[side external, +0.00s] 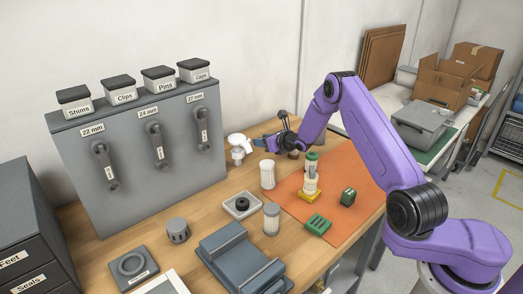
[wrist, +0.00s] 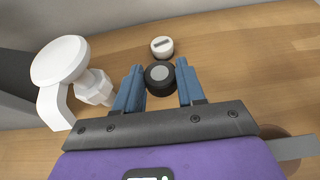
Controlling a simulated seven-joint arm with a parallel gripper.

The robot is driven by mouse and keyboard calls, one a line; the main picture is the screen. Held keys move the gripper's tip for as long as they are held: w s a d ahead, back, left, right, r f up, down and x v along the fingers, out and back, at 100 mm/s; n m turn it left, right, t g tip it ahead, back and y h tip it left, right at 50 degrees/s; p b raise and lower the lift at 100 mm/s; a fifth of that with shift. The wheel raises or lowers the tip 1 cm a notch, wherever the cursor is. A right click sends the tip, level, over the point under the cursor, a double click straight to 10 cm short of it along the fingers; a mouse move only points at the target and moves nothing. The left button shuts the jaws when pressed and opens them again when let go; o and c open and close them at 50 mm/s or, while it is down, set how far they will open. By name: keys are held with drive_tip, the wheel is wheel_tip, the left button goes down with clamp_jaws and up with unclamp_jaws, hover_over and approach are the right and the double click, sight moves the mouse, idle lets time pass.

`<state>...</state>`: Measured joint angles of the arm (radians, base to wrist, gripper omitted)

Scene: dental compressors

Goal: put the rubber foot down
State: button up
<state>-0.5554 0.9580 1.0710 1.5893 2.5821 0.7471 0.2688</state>
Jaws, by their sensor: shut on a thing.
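My gripper (wrist: 160,82) has its two blue fingers closed on the black round rubber foot (wrist: 160,75), which has a grey disc in its top face. In the side external view my gripper (side external: 273,143) is low at the back of the wooden bench, right of a white fixture. The foot cannot be made out clearly there. Whether the foot touches the bench or hangs just above it I cannot tell. A small white round part with a slotted grey top (wrist: 162,47) is just beyond the foot.
The white fixture (wrist: 61,62) stands close left of my fingers; it also shows in the side view (side external: 238,146). An orange mat (side external: 345,185) with several parts lies in front. A grey cabinet (side external: 140,150) stands at left. Bare wood (wrist: 235,55) lies right of the fingers.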

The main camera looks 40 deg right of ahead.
sight(261, 156)
drive_tip(key=shift+w+f, duration=0.6)
drive_tip(key=shift+f, duration=0.15)
drive_tip(key=shift+w+f, duration=0.1)
drive_tip(key=shift+f, duration=1.45)
drive_tip(key=shift+f, duration=0.1)
drive_tip(key=o, duration=1.1)
drive_tip(key=shift+r, duration=0.2)
drive_tip(key=v, duration=0.5)
wheel_tip(261, 156, up, 7)
